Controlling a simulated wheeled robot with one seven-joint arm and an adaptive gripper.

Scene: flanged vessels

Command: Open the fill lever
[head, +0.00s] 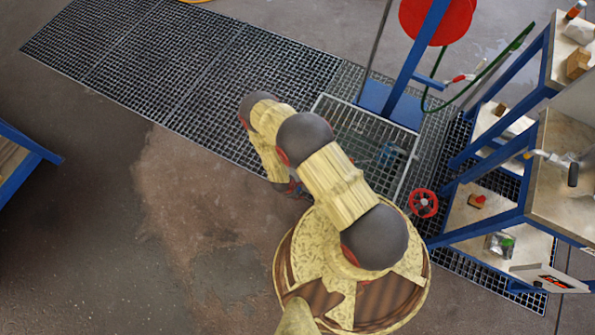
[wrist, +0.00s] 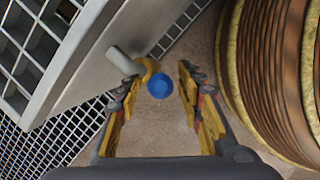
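In the wrist view, a short grey bar (wrist: 122,60) sticks out beside a pale metal panel, with a yellow curved piece (wrist: 148,66) and a round blue end (wrist: 160,86) close to it. I cannot tell for sure whether this is the fill lever. My gripper (wrist: 159,77) is open, with its yellow-padded fingers apart on either side of the blue end. Nothing is visibly clamped; whether a finger touches the bar is unclear. In the head view my arm hides most of the gripper and what is in front of it.
The pale panel (wrist: 88,55) and floor grating (wrist: 50,145) lie left of my gripper; my own base is close on the right. In the head view, a red handwheel (head: 423,202), a blue-framed bench (head: 557,200) and a red reel (head: 437,18) stand right.

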